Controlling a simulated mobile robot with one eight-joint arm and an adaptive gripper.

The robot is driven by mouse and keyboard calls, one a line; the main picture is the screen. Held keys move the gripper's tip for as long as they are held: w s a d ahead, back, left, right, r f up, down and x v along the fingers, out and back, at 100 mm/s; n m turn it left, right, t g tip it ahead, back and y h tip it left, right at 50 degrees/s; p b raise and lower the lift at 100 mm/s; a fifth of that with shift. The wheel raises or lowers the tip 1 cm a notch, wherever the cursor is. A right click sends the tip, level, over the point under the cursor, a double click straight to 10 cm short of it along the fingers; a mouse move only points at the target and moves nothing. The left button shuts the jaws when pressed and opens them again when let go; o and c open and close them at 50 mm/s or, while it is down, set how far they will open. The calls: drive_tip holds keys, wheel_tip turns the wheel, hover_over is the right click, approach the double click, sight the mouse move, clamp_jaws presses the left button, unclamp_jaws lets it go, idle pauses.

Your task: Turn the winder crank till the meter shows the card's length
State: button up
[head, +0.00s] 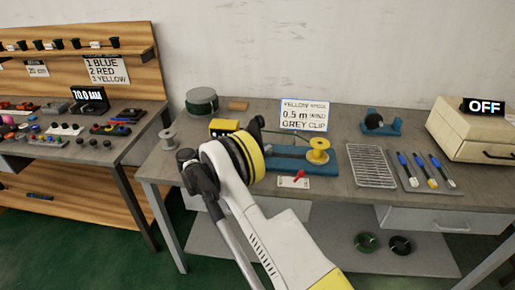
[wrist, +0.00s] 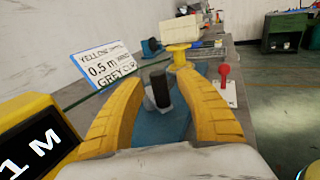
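The card (head: 305,115) reads "yellow", "0.5 m wind", "grey clip"; it also stands left in the wrist view (wrist: 102,66). The yellow meter (head: 224,126) is partly behind my arm in the head view. In the wrist view the meter (wrist: 35,140) shows "1 M", its left part cut off. The black upright crank knob (wrist: 160,88) stands between the yellow fingers of my gripper (wrist: 160,76). The fingers are apart, with gaps visible beside the knob. A yellow spool (head: 318,151) sits on the blue winder base (head: 343,172). My arm hides the fingers in the head view.
A red lever (head: 298,176) on a white plate is in front of the winder. A wire rack (head: 371,166), a tray of tools (head: 427,170) and a beige box (head: 475,130) are to the right.

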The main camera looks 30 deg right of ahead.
drive_tip(key=a, duration=0.5)
drive_tip(key=w+a, duration=0.1)
drive_tip(key=a, duration=0.1)
drive_tip(key=shift+a, duration=0.2)
